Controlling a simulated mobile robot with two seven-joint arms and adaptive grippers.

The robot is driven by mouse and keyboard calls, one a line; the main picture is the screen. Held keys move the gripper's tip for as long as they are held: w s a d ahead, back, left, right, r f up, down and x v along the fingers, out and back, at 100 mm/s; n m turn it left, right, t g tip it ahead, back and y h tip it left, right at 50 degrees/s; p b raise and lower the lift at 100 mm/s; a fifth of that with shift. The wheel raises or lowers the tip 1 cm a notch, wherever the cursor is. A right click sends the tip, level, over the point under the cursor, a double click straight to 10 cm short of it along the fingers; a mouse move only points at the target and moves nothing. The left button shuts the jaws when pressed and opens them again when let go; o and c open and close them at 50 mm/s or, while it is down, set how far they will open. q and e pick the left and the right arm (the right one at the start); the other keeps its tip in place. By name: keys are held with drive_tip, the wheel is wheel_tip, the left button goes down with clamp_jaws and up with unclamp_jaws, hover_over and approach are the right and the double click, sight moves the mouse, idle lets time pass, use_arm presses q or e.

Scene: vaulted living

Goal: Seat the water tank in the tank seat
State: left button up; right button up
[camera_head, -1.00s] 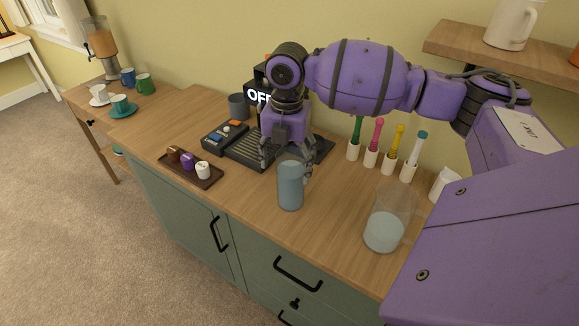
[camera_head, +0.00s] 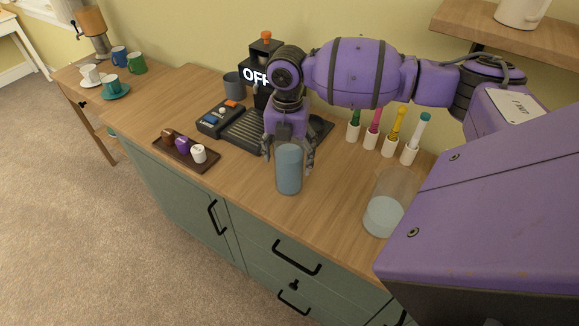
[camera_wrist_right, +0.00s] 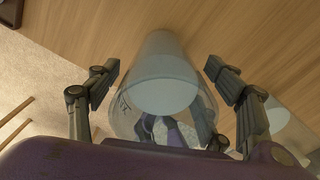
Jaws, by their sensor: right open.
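The water tank, a translucent blue-grey cylinder (camera_head: 289,172), stands upright on the wooden counter in front of the dark coffee machine (camera_head: 260,90) with the "OFF" sign. My right gripper (camera_head: 289,158) is open, with its fingers on either side of the tank's upper part. In the right wrist view the tank (camera_wrist_right: 165,85) sits between the two spread fingers (camera_wrist_right: 165,85), with a visible gap at each side. I cannot clearly pick out the tank seat; my right arm and gripper hide part of the machine. My left gripper is not in view.
A clear jug (camera_head: 384,215) stands right of the tank. Several colored-handled tools in white holders (camera_head: 388,147) line the back. A dark tray (camera_head: 187,155) with small capsules lies left. A grey cup (camera_head: 233,84) stands beside the machine. Counter between tray and tank is clear.

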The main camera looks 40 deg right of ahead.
drive_tip(key=shift+f, duration=0.7)
drive_tip(key=shift+c, duration=0.2)
drive_tip(key=c, duration=1.7)
drive_tip(key=shift+r, duration=0.15)
drive_tip(key=shift+c, duration=0.5)
drive_tip(key=shift+w, duration=0.1)
